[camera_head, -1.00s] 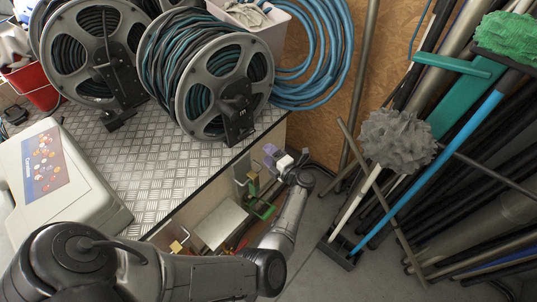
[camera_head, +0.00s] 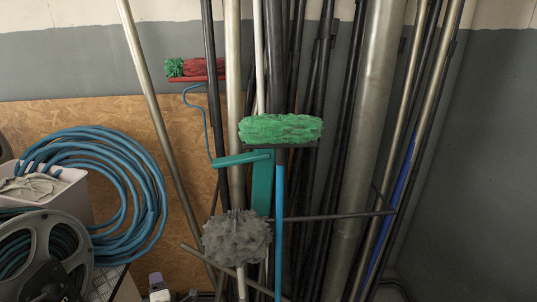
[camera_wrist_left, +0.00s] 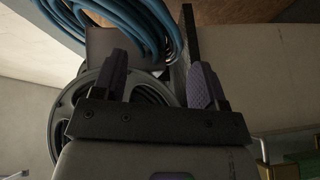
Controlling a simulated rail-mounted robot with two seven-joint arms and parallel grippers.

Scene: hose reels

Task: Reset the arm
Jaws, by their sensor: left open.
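My left gripper (camera_head: 158,288) shows only in part at the bottom edge of the head view, as a white and purple tip. It is just right of the metal-topped bench (camera_head: 108,283) and a hose reel (camera_head: 20,240). In the left wrist view my left gripper (camera_wrist_left: 160,75) is open, its two purple-padded fingers spread apart with nothing held between them. A reel (camera_wrist_left: 62,115) and blue hose (camera_wrist_left: 150,22) lie beyond the fingers there. My right gripper is in neither view.
A coiled blue hose (camera_head: 145,190) hangs on the chipboard left of centre. A white bin (camera_head: 70,190) stands by the reel. Brooms, a green brush (camera_head: 280,129), a grey mop head (camera_head: 237,237) and several poles lean against the wall. The grey wall at right (camera_head: 480,170) is bare.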

